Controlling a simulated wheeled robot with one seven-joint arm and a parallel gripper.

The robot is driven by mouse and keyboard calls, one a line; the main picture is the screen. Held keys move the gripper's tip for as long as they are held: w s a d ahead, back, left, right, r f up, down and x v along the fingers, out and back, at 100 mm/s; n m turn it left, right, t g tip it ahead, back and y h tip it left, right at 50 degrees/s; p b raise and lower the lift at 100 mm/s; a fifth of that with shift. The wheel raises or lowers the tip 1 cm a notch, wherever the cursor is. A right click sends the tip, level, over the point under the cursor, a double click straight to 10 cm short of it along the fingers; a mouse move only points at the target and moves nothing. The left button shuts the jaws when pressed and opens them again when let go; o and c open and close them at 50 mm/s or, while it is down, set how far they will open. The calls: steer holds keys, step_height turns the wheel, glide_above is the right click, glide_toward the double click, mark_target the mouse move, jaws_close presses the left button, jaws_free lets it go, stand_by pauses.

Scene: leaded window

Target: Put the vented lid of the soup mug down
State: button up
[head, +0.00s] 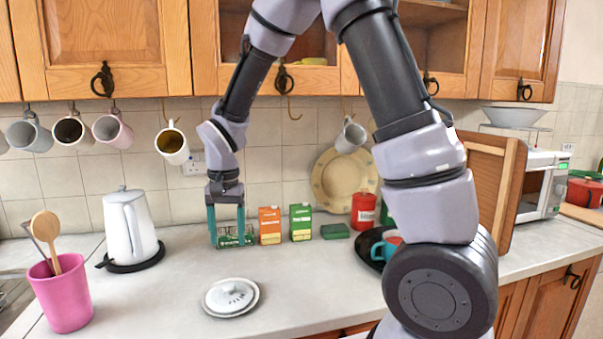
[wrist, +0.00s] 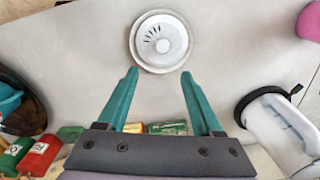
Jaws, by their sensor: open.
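The vented lid (head: 231,293) is white and round, with a knob and a group of dark slots. It lies flat on a pale, slightly wider round plate or rim (head: 212,309) on the counter. It also shows at the top of the wrist view (wrist: 158,38). My gripper (head: 228,243) is open and empty, pointing down at the back of the counter, behind the lid and apart from it. In the wrist view its teal fingers (wrist: 159,75) are spread, with bare counter between their tips. A blue and red mug (head: 388,245) sits in a dark round dish, partly hidden by my arm.
A white kettle (head: 131,228) and a pink utensil pot (head: 66,295) stand left. Counter around the lid is clear.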

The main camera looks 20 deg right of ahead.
steer(key=s+d+r+t+y, duration=0.2)
steer(key=d+r, duration=0.9)
steer(key=r, duration=0.3)
steer(key=s+d+r+t, duration=0.5)
steer(key=s+d+r, duration=0.3)
steer(key=s+d, duration=0.2)
steer(key=shift+s+d+r+m, duration=0.3)
steer(key=shift+d+r+m, duration=0.1)
steer(key=shift+d, duration=0.1)
